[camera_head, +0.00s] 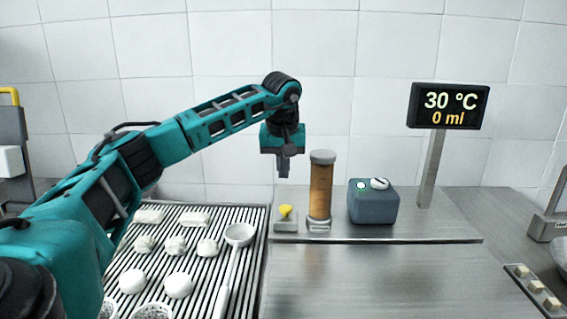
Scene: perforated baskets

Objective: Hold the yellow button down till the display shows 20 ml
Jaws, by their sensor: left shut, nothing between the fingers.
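The display (449,106) stands on a grey post at the right and reads 30 °C and 0 ml. My left gripper (284,174) is shut and empty, pointing down above the yellow button with a clear gap between them. My right gripper is not in view.
An amber cylinder (320,188) with grey ends stands just right of the button. A blue-grey box (373,203) is beside it. A slotted rack (192,270) at the left holds white lumps and a ladle (239,236).

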